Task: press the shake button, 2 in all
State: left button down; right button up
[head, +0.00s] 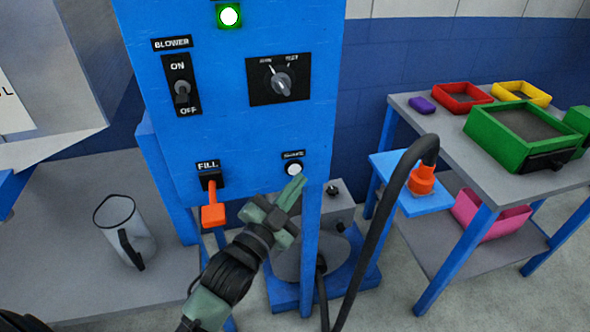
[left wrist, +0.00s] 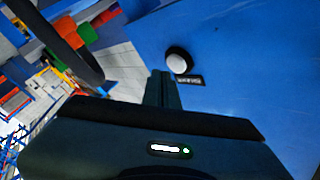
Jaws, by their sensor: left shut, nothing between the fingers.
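The shake button (head: 293,168) is a round white button in a dark ring, under a small label at the lower right of the blue panel (head: 215,110). It also shows in the left wrist view (left wrist: 177,63), just beyond and slightly right of my fingertips. My left gripper (head: 299,182) is shut and empty, its fingertips just below the button in the head view. In the left wrist view the closed fingers (left wrist: 161,76) appear apart from the button, though the exact gap is hard to tell. My right gripper is not in view.
The panel also carries a blower switch (head: 182,92), a rotary knob (head: 281,84), a lit green lamp (head: 228,15) and an orange fill lever (head: 213,214). A clear jug (head: 123,230) stands at left. A black hose (head: 385,190) arches right of my gripper, before a grey table (head: 420,121) with coloured trays.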

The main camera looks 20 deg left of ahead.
pick_arm(q)
jog(key=shift+w+a, duration=0.1)
jog(key=shift+w+a, duration=0.15)
jog(key=shift+w, duration=0.05)
jog(key=shift+w+a+p, duration=0.25)
jog(key=shift+w+p, duration=0.1)
dwell(0.8)
jog(key=shift+s+d, duration=0.5)
jog(key=shift+s, duration=0.2)
jog(key=shift+p, duration=0.3)
jog(key=s+d, duration=0.1)
jog(key=s, duration=0.1)
jog(key=s+d+p, duration=0.1)
jog(key=s, duration=0.1)
jog(key=shift+d, duration=0.4)
